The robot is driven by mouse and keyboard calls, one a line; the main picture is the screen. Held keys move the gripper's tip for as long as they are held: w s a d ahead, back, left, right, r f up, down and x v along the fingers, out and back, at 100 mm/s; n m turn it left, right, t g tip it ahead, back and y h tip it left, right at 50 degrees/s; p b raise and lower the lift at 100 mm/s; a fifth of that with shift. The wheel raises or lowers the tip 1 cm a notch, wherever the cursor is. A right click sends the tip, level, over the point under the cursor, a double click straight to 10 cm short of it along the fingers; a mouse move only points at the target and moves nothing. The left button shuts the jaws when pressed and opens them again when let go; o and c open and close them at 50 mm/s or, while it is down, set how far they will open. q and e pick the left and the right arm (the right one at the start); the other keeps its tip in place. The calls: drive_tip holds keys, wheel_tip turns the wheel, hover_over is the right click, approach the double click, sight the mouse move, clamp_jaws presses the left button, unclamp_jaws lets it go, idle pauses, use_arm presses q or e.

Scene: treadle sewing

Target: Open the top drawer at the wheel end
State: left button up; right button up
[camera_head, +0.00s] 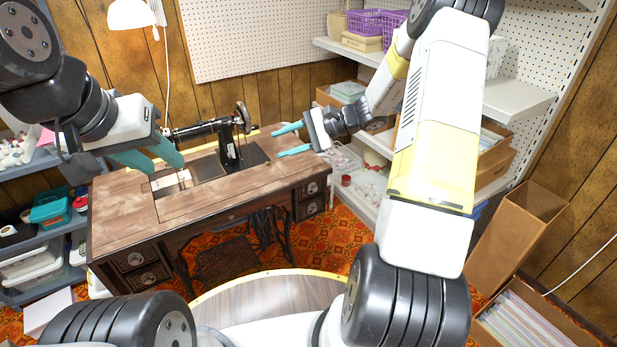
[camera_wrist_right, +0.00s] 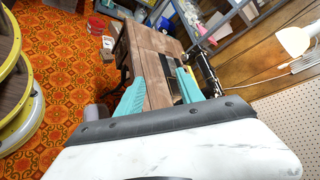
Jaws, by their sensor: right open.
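The wooden sewing table (camera_head: 215,205) carries a black sewing machine (camera_head: 205,128) with its handwheel (camera_head: 243,117) at the right end. Below the tabletop at that end, the top drawer (camera_head: 312,188) looks closed, its front flush above a lower drawer (camera_head: 311,207). My right gripper (camera_head: 278,143) is open and empty, above the right end of the tabletop, higher than the drawer fronts and apart from them. In the right wrist view its teal fingers (camera_wrist_right: 160,88) are spread above the tabletop (camera_wrist_right: 160,60). My left gripper (camera_head: 168,168) is open over the table's left part, holding nothing visible.
Two more drawers (camera_head: 140,268) are at the table's left end. A round wooden surface (camera_head: 260,297) stands in front of the table. White shelving (camera_head: 510,100) and cardboard boxes (camera_head: 515,235) stand on the right. Patterned carpet (camera_head: 340,235) is clear before the right drawers.

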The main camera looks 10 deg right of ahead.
drive_tip(key=w+d+f+m+t+y, duration=0.1)
drive_tip(key=w+d+f+m+t, duration=0.2)
drive_tip(key=w+f+m, duration=0.35)
drive_tip(key=m+t+h, duration=0.8)
drive_tip(key=m+t, duration=0.3)
drive_tip(key=m, duration=0.2)
approach(315, 190)
drive_tip(key=x, duration=0.7)
drive_tip(key=shift+w, duration=0.4)
drive_tip(key=shift+r, duration=0.1)
drive_tip(key=shift+c, duration=0.4)
clamp_jaws()
